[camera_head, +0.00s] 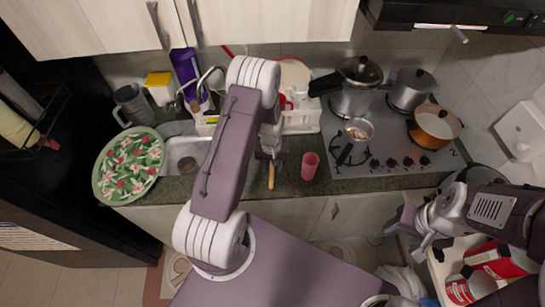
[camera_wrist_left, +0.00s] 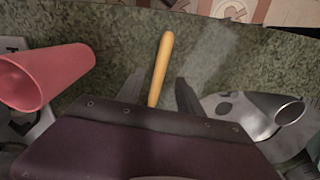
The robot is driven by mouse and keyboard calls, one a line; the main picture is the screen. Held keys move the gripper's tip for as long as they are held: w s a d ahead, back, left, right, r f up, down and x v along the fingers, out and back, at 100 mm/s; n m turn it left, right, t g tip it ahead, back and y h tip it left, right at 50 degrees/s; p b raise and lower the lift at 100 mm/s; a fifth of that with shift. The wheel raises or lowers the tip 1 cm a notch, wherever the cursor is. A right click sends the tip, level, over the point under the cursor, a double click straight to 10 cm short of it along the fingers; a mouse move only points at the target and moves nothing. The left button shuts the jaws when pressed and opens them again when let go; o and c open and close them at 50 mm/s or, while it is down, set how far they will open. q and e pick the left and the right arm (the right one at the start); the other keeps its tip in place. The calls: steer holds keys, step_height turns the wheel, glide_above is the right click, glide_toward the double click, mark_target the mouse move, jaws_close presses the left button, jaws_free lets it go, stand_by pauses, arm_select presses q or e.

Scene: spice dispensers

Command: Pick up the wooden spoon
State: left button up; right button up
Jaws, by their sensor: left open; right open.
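The wooden spoon (camera_head: 271,177) lies on the dark green counter (camera_head: 232,189) near its front edge, below my left gripper (camera_head: 269,153) in the head view. In the left wrist view its tan handle (camera_wrist_left: 161,62) points away between the two fingers of my open left gripper (camera_wrist_left: 158,95). The lower end of the spoon is hidden behind the gripper body. I cannot tell whether the fingers touch it. My right gripper (camera_head: 416,228) is open and empty, at the right, away from the counter.
A pink cup (camera_head: 310,166) stands right of the spoon and shows in the left wrist view (camera_wrist_left: 45,77). The sink (camera_head: 184,153) and a floral plate (camera_head: 129,166) are at the left. A stove with pots (camera_head: 435,124) is at the right. A white rack (camera_head: 301,122) stands behind.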

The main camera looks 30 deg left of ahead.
mark_target(272, 172)
arm_select(q)
steer(key=shift+w+f+p, duration=0.1)
steer(key=shift+f+p, duration=0.35)
steer(key=shift+f, duration=1.4)
jaws_close()
